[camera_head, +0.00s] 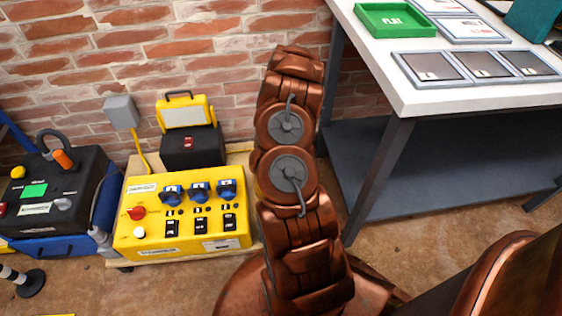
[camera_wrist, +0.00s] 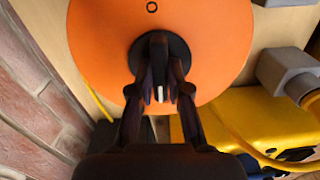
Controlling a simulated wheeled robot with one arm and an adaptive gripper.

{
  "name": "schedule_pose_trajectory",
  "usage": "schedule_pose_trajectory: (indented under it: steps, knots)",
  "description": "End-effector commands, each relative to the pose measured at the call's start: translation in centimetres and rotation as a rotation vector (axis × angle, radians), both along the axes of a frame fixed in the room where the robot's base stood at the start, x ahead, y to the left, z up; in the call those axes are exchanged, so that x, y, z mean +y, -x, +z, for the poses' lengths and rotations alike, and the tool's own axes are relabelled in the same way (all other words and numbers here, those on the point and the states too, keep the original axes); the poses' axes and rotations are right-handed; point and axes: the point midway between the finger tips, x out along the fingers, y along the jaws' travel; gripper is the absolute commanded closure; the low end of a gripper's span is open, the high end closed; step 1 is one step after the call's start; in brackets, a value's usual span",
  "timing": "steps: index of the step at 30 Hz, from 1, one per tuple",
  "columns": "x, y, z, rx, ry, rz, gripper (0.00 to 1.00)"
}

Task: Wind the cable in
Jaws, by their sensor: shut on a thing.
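An orange reel disc (camera_wrist: 220,40) with a black hub (camera_wrist: 178,45) fills the upper middle of the wrist view. My gripper (camera_wrist: 160,92) is in front of the hub, its fingers close together and shut on a dark part at the hub's centre. The fingers hide most of that part. A yellow cable (camera_wrist: 232,132) curves at the lower right of the wrist view, and a thin yellow strand (camera_wrist: 95,98) shows left of the disc. In the head view my arm hides the gripper and the reel. A short yellow cable (camera_head: 141,150) hangs there from a grey box (camera_head: 120,112).
A yellow control box (camera_head: 180,232) with blue sockets, a yellow work lamp (camera_head: 187,112) and a black case (camera_head: 60,190) stand left of my arm by the brick wall. A white-topped table (camera_head: 435,95) stands right. A grey block (camera_wrist: 287,70) is right of the disc.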

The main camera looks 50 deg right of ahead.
Motion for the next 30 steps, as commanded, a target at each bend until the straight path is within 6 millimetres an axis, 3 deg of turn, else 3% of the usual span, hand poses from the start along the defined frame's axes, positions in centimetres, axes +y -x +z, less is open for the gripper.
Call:
schedule_pose_trajectory:
  steps: [23, 24, 30]
  knots:
    - [-0.02, -0.05, 0.07, -0.001, 0.001, 0.105, 1.00]
    - [-0.02, -0.05, 0.08, -0.001, 0.001, 0.105, 0.80]
    - [-0.01, -0.04, 0.05, -0.001, 0.001, 0.104, 0.60]
